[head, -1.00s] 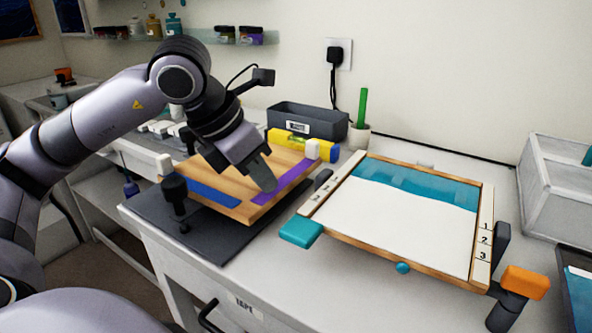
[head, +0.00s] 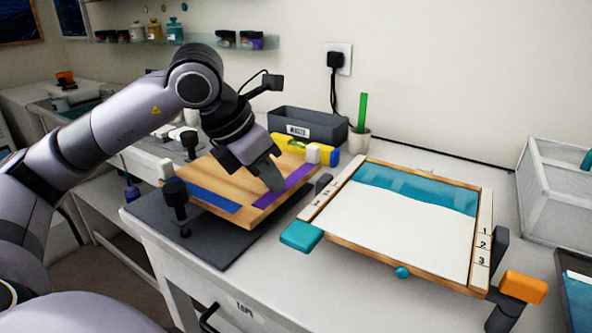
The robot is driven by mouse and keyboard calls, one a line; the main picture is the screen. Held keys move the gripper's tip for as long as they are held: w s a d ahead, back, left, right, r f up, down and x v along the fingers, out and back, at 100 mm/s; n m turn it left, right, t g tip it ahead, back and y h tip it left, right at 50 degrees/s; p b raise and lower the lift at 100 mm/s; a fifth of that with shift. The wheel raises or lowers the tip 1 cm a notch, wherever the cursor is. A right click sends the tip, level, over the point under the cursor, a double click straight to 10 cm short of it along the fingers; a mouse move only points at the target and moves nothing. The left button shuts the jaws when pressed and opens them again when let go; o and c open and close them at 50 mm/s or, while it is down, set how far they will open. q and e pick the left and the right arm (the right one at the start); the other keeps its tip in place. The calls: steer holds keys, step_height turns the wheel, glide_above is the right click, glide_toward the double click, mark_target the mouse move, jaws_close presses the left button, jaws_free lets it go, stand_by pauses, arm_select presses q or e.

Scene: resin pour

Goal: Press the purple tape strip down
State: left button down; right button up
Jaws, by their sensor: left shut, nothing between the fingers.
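The purple tape strip (head: 297,182) lies along the right side of a wooden board (head: 235,182), running from near a white block to the board's front edge. My left gripper (head: 273,187) is shut and empty, pointing down, with its fingertips at the strip near its middle. I cannot tell whether the tips touch the tape; the fingers hide part of it. A blue tape strip (head: 213,198) lies on the left part of the same board. My right gripper is not in view.
The board sits on a dark mat (head: 222,249) with a black clamp (head: 177,203) at its left. A framed white and teal panel (head: 405,231) stands to the right. A yellow level (head: 290,143), a grey bin (head: 309,125) and a green stick in a cup (head: 359,138) are behind.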

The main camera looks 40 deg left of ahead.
mark_target(302, 172)
arm_select(q)
steer(key=shift+w+f, duration=0.15)
steer(key=shift+w+a+p, duration=0.1)
steer(key=shift+w+p, duration=0.4)
steer(key=shift+w, duration=0.5)
steer(key=shift+w+a+p, duration=0.15)
steer(key=shift+w+p, duration=0.3)
steer(key=shift+w, duration=0.55)
steer(key=shift+w+a+p, duration=0.1)
steer(key=shift+w+p, duration=0.4)
steer(key=shift+w, duration=0.65)
steer(key=shift+w, duration=0.1)
